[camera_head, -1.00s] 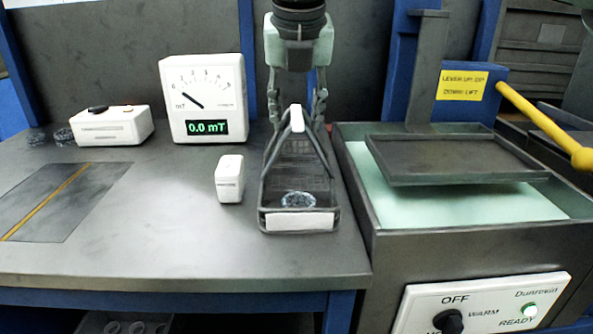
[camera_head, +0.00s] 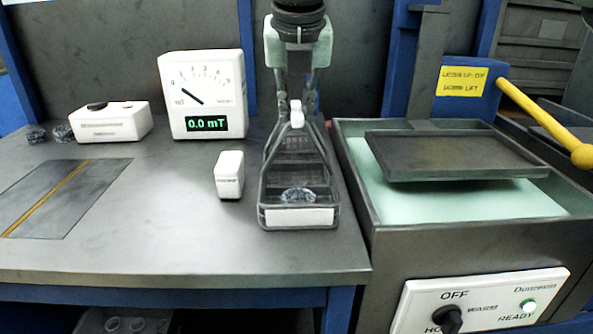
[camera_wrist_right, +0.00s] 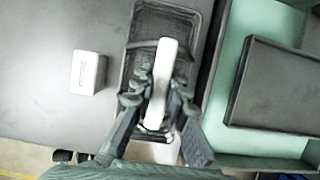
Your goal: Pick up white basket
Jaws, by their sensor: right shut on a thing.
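The basket (camera_head: 297,217) is a dark wire basket with a white front plate and a white grip on its tall handle, rather than white all over. It appears to rest on the bench, left of the green-lined tank, with a ring-like glassy piece (camera_head: 298,195) inside. My right gripper (camera_head: 297,103) comes down from above and is shut on the white handle grip. In the right wrist view the fingers (camera_wrist_right: 158,92) sit on both sides of the white grip, with the basket (camera_wrist_right: 150,20) below. My left gripper is not in view.
A small white block (camera_head: 229,176) stands just left of the basket. A white meter (camera_head: 203,95) reading 0.0 mT and a white box (camera_head: 110,122) stand farther left. The tank (camera_head: 360,190) with its raised dark tray (camera_head: 455,158) is close on the right, beside a yellow lever (camera_head: 540,118).

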